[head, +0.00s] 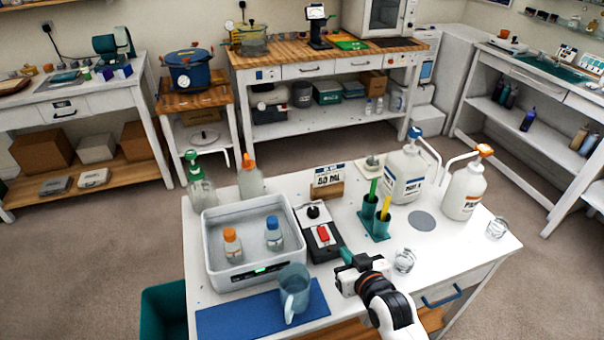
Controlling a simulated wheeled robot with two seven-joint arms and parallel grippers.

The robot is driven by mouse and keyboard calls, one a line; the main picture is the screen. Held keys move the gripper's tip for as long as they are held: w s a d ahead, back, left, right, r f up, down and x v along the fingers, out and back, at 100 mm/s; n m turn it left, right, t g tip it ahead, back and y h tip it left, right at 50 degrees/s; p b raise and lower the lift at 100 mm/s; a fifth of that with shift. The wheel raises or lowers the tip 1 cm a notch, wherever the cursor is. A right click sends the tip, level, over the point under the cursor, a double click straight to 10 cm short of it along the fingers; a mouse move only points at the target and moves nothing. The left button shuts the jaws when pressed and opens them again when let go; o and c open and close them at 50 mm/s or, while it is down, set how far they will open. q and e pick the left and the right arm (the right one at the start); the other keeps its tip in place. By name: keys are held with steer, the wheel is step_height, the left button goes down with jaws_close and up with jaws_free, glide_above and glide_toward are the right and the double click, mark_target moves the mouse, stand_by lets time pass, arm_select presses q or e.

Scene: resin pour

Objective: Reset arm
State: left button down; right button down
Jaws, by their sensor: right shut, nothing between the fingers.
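My right arm comes in from the bottom, and its gripper (343,256) is over the front part of the white worktable (478,262). Its fingers are shut and empty. They point toward the black switch box with a red button (322,235), just up and left of them; I cannot tell whether they touch it. A clear cup (404,261) stands right of the gripper. My left gripper is not in view.
Left are a white bath (218,275) with two small bottles, a pitcher (294,290) and a blue mat (222,321). Behind are a green holder (375,222) and pump bottles (405,172) (463,190). Another cup (496,228) stands at the right edge. The table's front right is clear.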

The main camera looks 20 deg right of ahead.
steer(key=s+a+f+n+g, duration=0.15)
steer(key=s+g, duration=0.35)
steer(key=s, duration=0.5)
steer(key=s+a+f+n+g, duration=0.1)
steer(key=s+a+g, duration=0.3)
steer(key=s, duration=0.7)
step_height(320, 180, down, 27)
steer(key=s+d+g, duration=0.1)
steer(key=s+g, duration=0.1)
steer(key=s+d+f+g, duration=0.1)
steer(key=s+d+f, duration=0.2)
steer(key=s+f, duration=1.2)
steer(key=shift+s+g, duration=0.3)
steer(key=shift+s, duration=0.3)
steer(key=c, duration=2.1)
jaws_free()
steer(key=shift+c, duration=0.2)
